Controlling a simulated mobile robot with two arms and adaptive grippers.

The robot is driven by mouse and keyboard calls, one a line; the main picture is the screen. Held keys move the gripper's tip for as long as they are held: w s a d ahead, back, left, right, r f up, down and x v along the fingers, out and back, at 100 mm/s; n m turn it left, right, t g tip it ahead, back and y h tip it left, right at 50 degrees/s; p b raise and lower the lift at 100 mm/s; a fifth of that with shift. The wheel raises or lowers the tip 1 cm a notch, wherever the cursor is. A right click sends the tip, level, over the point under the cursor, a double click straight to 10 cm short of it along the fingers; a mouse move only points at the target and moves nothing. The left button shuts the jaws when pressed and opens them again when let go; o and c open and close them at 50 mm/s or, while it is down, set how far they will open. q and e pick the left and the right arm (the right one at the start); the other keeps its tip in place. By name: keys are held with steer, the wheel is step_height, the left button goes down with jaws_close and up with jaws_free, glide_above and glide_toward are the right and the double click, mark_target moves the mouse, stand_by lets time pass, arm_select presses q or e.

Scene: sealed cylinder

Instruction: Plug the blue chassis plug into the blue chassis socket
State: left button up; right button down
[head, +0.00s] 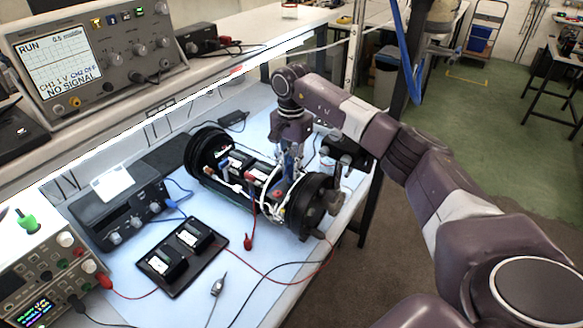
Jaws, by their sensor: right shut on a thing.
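The open cylinder chassis (265,180) lies on the light blue bench mat, with black end rings, internal parts and white and red wires. My right gripper (291,160) reaches down over the chassis near its right end ring. It is shut on a small blue piece, seemingly the blue chassis plug, which is mostly hidden by the fingers. The blue chassis socket cannot be made out; the gripper and wires cover that area. I cannot tell whether plug and socket touch. My left gripper is not in view.
A black tray (222,240) with two dark modules lies at the front. A black instrument (125,215), a power supply (50,270) and an oscilloscope (95,60) stand at left. Red and black leads cross the mat. A dark fixture (345,155) stands right of the chassis.

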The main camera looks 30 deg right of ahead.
steer(key=shift+f, duration=0.5)
steer(key=c, duration=1.8)
jaws_free()
steer(key=shift+o, duration=0.2)
steer(key=shift+r, duration=0.1)
step_height(320, 180, up, 12)
